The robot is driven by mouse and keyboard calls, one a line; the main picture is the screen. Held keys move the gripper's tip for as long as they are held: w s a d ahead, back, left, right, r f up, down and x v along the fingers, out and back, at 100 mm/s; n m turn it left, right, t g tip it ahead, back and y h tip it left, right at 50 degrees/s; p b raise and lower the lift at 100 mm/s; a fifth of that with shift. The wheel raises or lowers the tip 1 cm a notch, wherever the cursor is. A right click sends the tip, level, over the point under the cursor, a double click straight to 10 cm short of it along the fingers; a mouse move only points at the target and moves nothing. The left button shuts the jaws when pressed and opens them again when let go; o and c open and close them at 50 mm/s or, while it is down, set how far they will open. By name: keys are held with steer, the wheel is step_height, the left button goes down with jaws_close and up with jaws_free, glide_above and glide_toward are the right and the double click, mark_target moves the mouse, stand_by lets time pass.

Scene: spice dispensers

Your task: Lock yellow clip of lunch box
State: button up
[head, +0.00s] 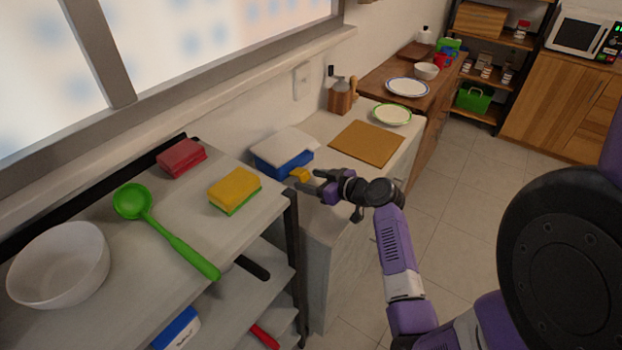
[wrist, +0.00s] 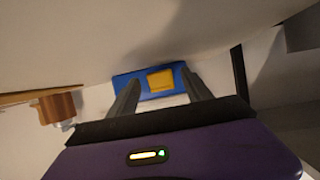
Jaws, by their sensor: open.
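The lunch box is blue with a white lid (head: 285,145) and stands on the light counter against the wall in the head view. Its yellow clip (head: 300,174) sticks out from the near side, tilted away from the blue wall. In the wrist view the blue side (wrist: 128,82) faces me with the yellow clip (wrist: 160,80) at its middle. My gripper (head: 313,184) is open and empty, just in front of the clip, with its two fingers (wrist: 160,98) on either side of the clip in the wrist picture. I cannot tell whether a finger touches it.
A shelf unit at left holds a yellow sponge (head: 234,190), a red sponge (head: 181,157), a green ladle (head: 165,232) and a white bowl (head: 59,264). A cutting board (head: 366,143) lies right of the box. The floor right of the counter is clear.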

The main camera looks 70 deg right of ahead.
steer(key=shift+w, duration=0.15)
jaws_close()
steer(key=shift+r+p, duration=0.15)
steer(key=shift+p, duration=0.15)
